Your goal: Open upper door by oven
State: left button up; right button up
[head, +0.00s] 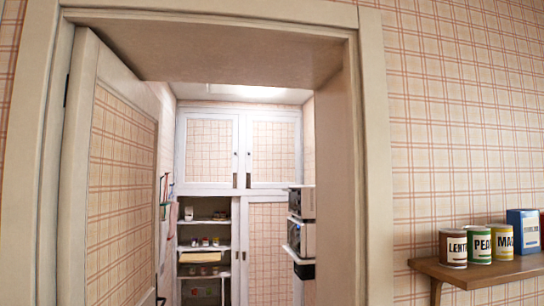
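Through an open doorway, a white-framed cabinet (240,193) stands at the far wall. It has a pair of upper doors with plaid panels, the left upper door (210,150) and the right upper door (273,152), both shut, with small dark knobs near their meeting edges. Dark, boxy appliances (301,238) stick out at the right side of the room, partly hidden by the door frame; I cannot tell which is the oven. Neither of my grippers is in view.
The door frame (377,160) surrounds the opening, and a plaid-panelled door (120,190) stands open inward on the left. Open shelves (203,248) hold small items below the upper doors. Outside, a wooden wall shelf (480,272) at right bears several cans and a blue box (524,230).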

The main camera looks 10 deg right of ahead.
aim_at(273, 144)
jog(key=i+z, duration=0.1)
jog(key=i, duration=0.2)
jog(key=i+j, duration=0.1)
jog(key=i, duration=2.6)
jog(key=i+j, duration=0.1)
jog(key=i, duration=2.6)
